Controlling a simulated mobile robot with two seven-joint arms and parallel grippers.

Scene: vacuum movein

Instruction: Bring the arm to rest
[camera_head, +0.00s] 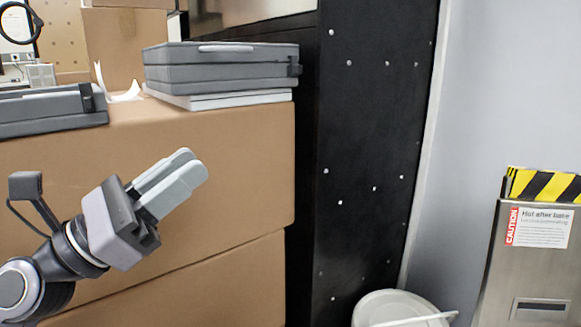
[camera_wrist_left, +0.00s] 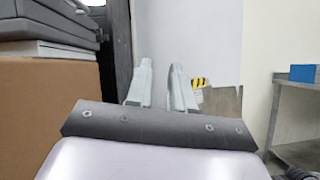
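My left gripper (camera_head: 193,164) is in the lower left of the head view, pointing up and to the right. It is in front of the stacked cardboard boxes and looks clear of them. In the left wrist view its two grey fingers (camera_wrist_left: 161,72) stand a little apart, with background showing between them. They hold nothing. My right gripper is not in view.
Large cardboard boxes (camera_head: 245,165) stand behind my left arm, with grey cases (camera_head: 220,68) on top. A black panel (camera_head: 365,140) stands to their right. A white bin (camera_head: 395,308) and a metal cabinet (camera_head: 530,260) with a caution label are further right.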

